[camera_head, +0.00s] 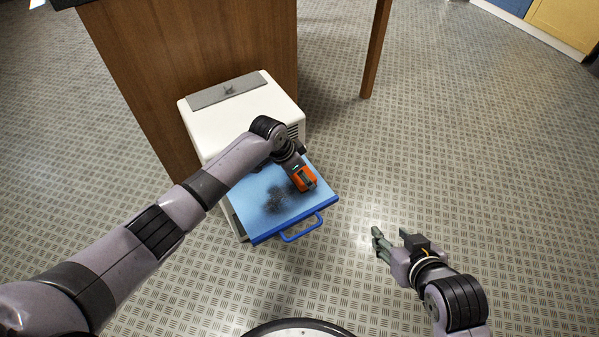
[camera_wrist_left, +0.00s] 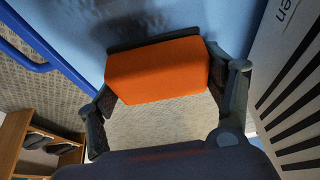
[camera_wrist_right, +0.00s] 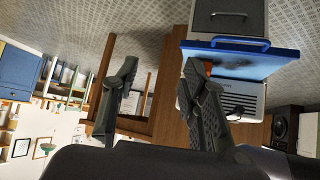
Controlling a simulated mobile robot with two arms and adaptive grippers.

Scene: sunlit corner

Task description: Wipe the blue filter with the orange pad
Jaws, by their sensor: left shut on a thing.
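The blue filter (camera_head: 262,213) is a flat panel with a blue handle, drawn out of a white appliance. A dark smudge (camera_head: 277,200) lies on its middle. My left gripper (camera_head: 304,178) is shut on the orange pad (camera_head: 301,184) over the filter's right part. In the left wrist view the pad (camera_wrist_left: 158,72) sits between both fingers, with its dark edge against or very close to the blue surface (camera_wrist_left: 85,30); contact is hard to tell. My right gripper (camera_head: 386,243) is open and empty, right of the filter over the floor.
The white appliance (camera_head: 235,125) stands on the metal floor against a brown wooden cabinet (camera_head: 200,45), with a grey panel (camera_head: 225,90) on its top. A wooden leg (camera_head: 375,50) stands at the back. The patterned floor (camera_head: 450,130) to the right is clear.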

